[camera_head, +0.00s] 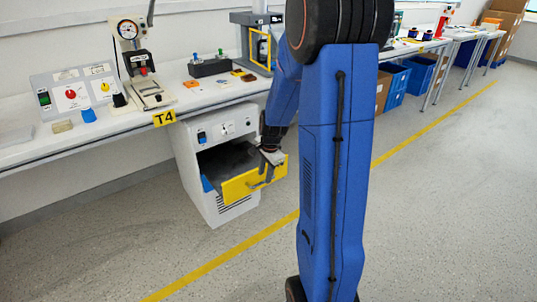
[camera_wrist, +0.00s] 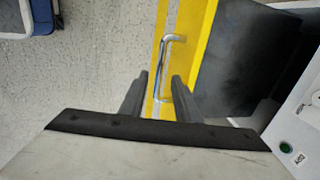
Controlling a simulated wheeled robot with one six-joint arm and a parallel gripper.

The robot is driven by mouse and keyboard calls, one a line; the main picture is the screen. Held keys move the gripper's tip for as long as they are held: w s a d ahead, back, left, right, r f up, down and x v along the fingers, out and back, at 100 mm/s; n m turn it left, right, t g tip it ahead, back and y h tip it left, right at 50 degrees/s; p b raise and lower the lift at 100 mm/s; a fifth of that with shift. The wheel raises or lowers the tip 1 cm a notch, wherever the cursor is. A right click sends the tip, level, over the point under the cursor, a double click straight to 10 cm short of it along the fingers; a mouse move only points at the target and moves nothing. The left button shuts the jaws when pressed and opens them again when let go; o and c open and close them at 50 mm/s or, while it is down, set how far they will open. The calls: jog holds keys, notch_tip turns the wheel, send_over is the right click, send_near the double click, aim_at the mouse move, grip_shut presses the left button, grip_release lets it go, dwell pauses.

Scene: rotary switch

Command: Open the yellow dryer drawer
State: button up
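The yellow-fronted drawer (camera_head: 238,187) of the white dryer (camera_head: 212,208) stands pulled out, its dark inside showing from above. In the wrist view, the yellow front (camera_wrist: 197,45) runs up the picture, with a silver bar handle (camera_wrist: 163,60) on its outer side. My gripper (camera_head: 266,172) is at the right part of the drawer front. In the wrist view, the two dark fingers of my gripper (camera_wrist: 160,80) are spread, with the handle's lower part showing between them. Clear gaps show on both sides of the bar; I cannot tell how deep the fingers reach.
A long workbench (camera_head: 60,148) runs above the dryer, with a switch panel (camera_head: 75,92) and a press (camera_head: 143,75) on it. Blue crates (camera_head: 395,82) stand under the benches at the right. The floor before the drawer is clear, with a yellow line (camera_head: 225,258).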

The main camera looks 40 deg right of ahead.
jog(key=s+r, duration=0.3)
jog(key=r, duration=1.1)
jog(key=shift+r, duration=0.35)
